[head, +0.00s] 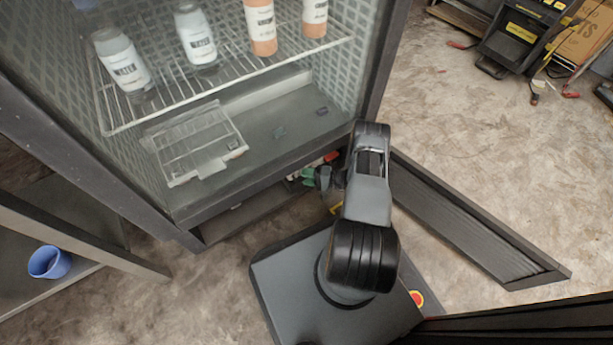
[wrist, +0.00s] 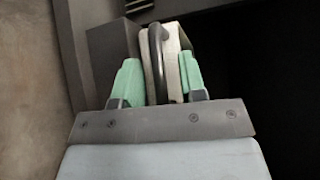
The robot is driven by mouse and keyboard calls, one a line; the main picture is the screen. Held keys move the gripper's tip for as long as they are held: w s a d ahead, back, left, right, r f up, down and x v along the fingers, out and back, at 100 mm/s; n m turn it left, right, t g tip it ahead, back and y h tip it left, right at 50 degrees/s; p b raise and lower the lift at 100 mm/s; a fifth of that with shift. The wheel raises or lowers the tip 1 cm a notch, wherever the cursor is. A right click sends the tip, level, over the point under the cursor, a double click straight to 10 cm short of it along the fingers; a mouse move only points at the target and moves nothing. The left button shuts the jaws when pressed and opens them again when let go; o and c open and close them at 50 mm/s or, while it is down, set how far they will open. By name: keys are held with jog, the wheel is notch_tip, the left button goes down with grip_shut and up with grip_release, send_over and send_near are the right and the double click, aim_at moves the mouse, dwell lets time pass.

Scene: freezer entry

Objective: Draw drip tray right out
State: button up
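My gripper (head: 323,178) is low at the front of the freezer cabinet, near the right end of the dark slot (head: 240,218) under its floor. In the wrist view its two green fingertips (wrist: 160,80) stand apart, on either side of a curved grey handle (wrist: 156,60). The handle is on a pale narrow piece (wrist: 175,50), perhaps the end of the drip tray. I cannot tell whether the fingers press on it. The rest of the tray is hidden in the dark.
Bottles (head: 198,38) stand on the wire shelf (head: 140,112) above. A wire basket (head: 198,145) lies on the cabinet floor. A long dark ramp-like strip (head: 470,225) lies on the floor at right. A blue cup (head: 50,263) sits at lower left.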

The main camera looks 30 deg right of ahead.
grip_shut()
dwell(0.3)
